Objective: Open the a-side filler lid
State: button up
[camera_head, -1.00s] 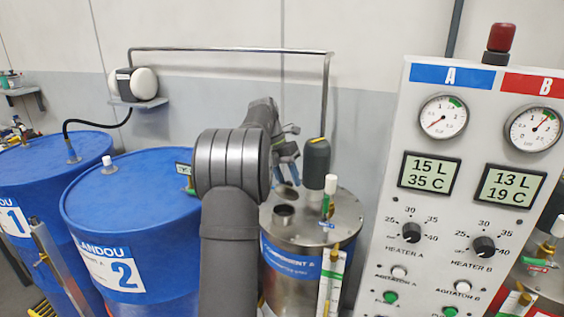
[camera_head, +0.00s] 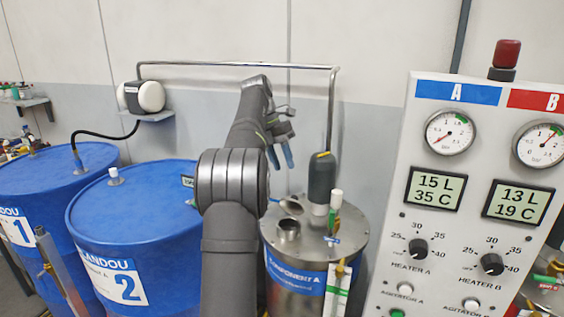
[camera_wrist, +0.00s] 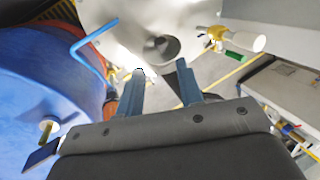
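The component A tank (camera_head: 350,242) is a steel drum with a blue label, right of my arm. Its short filler neck (camera_head: 288,231) stands on top with the mouth uncovered. The round filler lid (camera_head: 291,206) is tilted up behind the neck, off the mouth. My gripper (camera_head: 281,162) is above the lid, apart from it, with blue fingers spread and nothing between them. In the wrist view, my gripper (camera_wrist: 162,84) shows two separated fingers with the open filler neck (camera_wrist: 162,48) beyond them. I cannot clearly make out the lid there.
A dark cylinder (camera_head: 321,177) and a white-capped valve (camera_head: 335,205) stand on the tank top, right of the neck. Blue drums (camera_head: 135,205) stand at left. The control panel (camera_head: 395,205) is close on the right. A pipe (camera_head: 240,65) runs along the wall above.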

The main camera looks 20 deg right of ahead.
jog(key=shift+s+r, duration=0.15)
jog(key=shift+s, duration=0.05)
grip_shut()
jog(key=n+t+h, duration=0.1)
jog(key=t+h, duration=0.1)
jog(key=t, duration=0.2)
send_over(285, 206)
jog(key=s+a, duration=0.2)
jog(key=a, duration=0.1)
jog(key=s+a+f+t, duration=0.4)
jog(key=s+a+f, duration=0.1)
jog(key=s, duration=0.3)
jog(key=shift+n, duration=0.4)
jog(key=x, duration=0.9)
jog(key=shift+d+r, duration=0.1)
jog(key=shift+w+d+r+h, duration=0.15)
jog(key=shift+w+d+r, duration=0.05)
jog(key=shift+w+d, duration=0.4)
jog(key=shift+w+d+r+h, duration=0.15)
jog(key=shift+w+d, duration=0.35)
jog(key=shift+w, duration=0.1)
jog(key=shift+w+d+r, duration=0.25)
jog(key=shift+w+d, duration=0.1)
